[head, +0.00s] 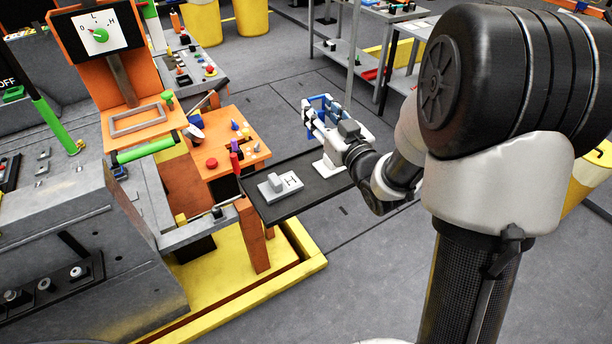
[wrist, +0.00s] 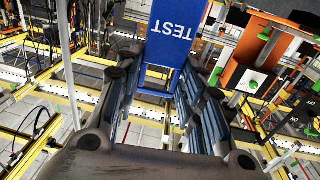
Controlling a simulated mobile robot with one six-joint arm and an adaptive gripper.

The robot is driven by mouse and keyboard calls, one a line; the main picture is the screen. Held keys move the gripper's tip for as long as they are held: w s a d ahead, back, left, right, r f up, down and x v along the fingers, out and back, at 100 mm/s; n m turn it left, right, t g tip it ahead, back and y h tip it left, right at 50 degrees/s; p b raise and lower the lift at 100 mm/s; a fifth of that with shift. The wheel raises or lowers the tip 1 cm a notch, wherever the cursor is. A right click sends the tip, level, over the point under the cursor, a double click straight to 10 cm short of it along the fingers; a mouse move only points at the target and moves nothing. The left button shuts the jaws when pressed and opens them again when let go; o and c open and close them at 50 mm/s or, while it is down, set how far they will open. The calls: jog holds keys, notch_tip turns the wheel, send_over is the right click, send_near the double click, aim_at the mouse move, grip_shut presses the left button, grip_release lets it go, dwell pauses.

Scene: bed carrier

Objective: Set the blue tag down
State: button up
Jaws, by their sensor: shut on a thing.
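The blue tag (wrist: 176,35) carries the white word TEST, upside down in the wrist view. My gripper (wrist: 162,65) is shut on it, with a dark finger on each side, and the tag reaches beyond the fingertips. In the head view my gripper (head: 322,115) appears over or near the far right end of a dark shelf (head: 275,210). The tag is hard to tell apart from the blue finger parts there. Nothing visible supports the tag from below.
A grey block on a plate marked H (head: 291,183) lies on the dark shelf. A white stand (head: 327,167) is at its far end. An orange panel (head: 215,180) with coloured knobs is to the left. Bare shelf shows between plate and stand.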

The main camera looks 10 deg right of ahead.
jog(key=shift+n+y, duration=0.5)
jog(key=shift+y, duration=0.3)
jog(key=f+b, duration=0.2)
jog(key=f, duration=0.4)
jog(key=d+f+b, duration=0.1)
jog(key=f+b, duration=0.1)
jog(key=f, duration=0.4)
jog(key=f+b, duration=0.2)
jog(key=f, duration=0.5)
jog(key=shift+s+d, duration=0.2)
jog(key=shift+s, duration=0.1)
jog(key=shift+f+b, duration=0.1)
jog(key=shift+b, duration=0.25)
jog(key=o, duration=0.8)
jog(key=shift+f, duration=0.1)
jog(key=o, duration=0.5)
jog(key=shift+r, duration=0.2)
